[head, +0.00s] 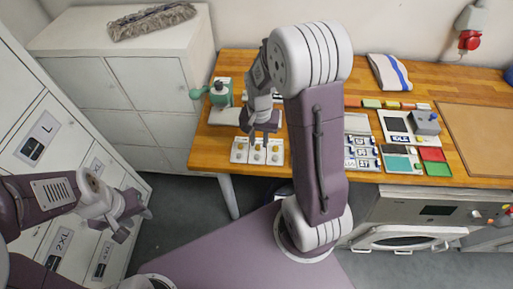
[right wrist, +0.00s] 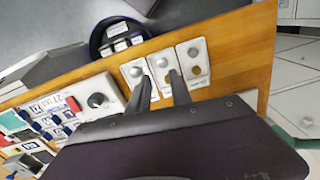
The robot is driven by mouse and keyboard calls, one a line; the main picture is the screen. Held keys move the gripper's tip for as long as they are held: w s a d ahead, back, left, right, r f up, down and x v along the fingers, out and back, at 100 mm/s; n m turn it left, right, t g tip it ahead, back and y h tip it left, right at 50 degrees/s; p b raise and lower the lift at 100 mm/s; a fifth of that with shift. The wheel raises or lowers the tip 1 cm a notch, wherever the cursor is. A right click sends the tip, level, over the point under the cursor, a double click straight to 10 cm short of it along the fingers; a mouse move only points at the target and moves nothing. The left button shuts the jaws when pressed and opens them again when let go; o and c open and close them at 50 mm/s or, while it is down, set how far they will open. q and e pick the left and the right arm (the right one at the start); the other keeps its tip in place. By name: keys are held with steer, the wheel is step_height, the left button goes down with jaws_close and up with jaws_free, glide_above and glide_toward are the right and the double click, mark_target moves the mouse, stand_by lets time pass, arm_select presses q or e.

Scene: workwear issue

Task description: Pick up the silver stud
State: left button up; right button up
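Three small white plates stand side by side near the table's front edge: left plate (head: 239,144), middle plate (head: 258,144) and right plate (head: 276,145). Each bears small round studs. In the right wrist view, a silver-grey stud (right wrist: 162,62) shows on the middle plate, another silver-grey stud (right wrist: 136,72) on the left plate, and a brass-coloured stud (right wrist: 195,70) on the right plate. My right gripper (head: 260,130) is above the plates, its fingers (right wrist: 160,84) apart with nothing between them. My left gripper (head: 128,222) hangs empty over the floor, fingers apart.
The wooden table (head: 215,150) also bears a green device (head: 220,93), a folded white-and-blue cloth (head: 390,73), and trays with coloured blocks (head: 433,155). White lockers (head: 60,150) stand at left.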

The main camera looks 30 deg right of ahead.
mark_target(257, 156)
steer(key=f, duration=0.2)
steer(key=w+f, duration=0.1)
steer(key=f, duration=0.1)
steer(key=shift+d, duration=0.1)
steer(key=f, duration=0.3)
steer(key=f+p, duration=0.1)
steer(key=shift+s+a+f, duration=0.15)
steer(key=shift+a+f, duration=0.05)
steer(key=shift+a, duration=0.2)
steer(key=shift+d+f, duration=0.1)
steer(key=shift+f, duration=0.3)
jaws_close()
